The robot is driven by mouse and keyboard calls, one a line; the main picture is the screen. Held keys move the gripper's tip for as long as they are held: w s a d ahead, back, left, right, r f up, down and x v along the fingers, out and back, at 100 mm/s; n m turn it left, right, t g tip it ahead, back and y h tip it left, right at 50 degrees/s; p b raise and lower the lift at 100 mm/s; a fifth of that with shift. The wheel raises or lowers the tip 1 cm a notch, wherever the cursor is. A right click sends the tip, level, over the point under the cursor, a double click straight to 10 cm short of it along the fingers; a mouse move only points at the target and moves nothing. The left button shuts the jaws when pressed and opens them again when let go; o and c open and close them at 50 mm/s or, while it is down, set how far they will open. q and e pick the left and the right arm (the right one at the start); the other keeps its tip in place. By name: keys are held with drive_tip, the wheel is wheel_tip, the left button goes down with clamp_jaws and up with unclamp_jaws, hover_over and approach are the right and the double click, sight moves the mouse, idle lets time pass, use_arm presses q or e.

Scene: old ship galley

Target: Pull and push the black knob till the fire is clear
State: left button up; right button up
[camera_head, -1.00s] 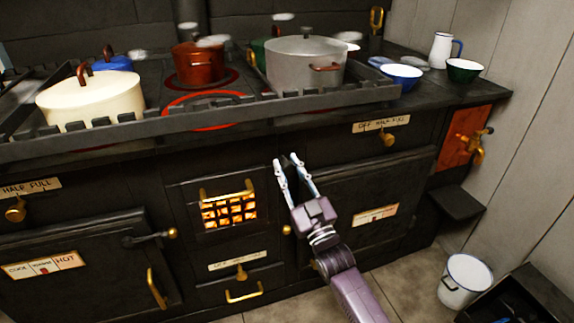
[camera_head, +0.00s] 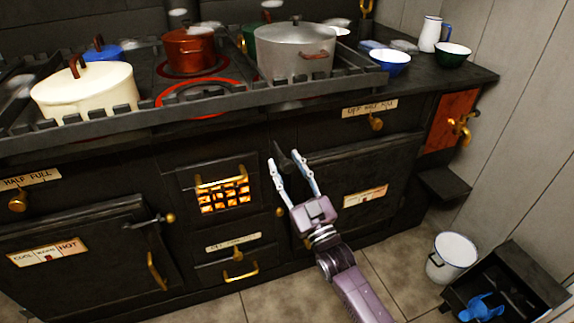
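My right gripper (camera_head: 283,158) is in front of the black stove, between the fire window and the right oven door. Its two fingers are open and point up and away. A small dark piece (camera_head: 285,160) shows between the fingertips; I cannot tell whether it is the black knob or a door latch, or whether the fingers touch it. The fire (camera_head: 223,197) glows orange behind a barred window with brass handles, left of the gripper. My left gripper is not in view.
Pots stand on the stove top behind a raised rail (camera_head: 200,110), with a red-ringed hot plate (camera_head: 198,97). Brass knobs (camera_head: 376,123) and door handles (camera_head: 157,270) stick out from the front. A white bucket (camera_head: 451,257) and a dark bin (camera_head: 510,285) stand at the lower right.

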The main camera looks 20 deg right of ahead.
drive_tip(key=shift+s, duration=0.1)
drive_tip(key=v, duration=1.1)
drive_tip(key=shift+s+d+f, duration=0.1)
drive_tip(key=shift+s+f, duration=0.1)
drive_tip(key=shift+s, duration=0.15)
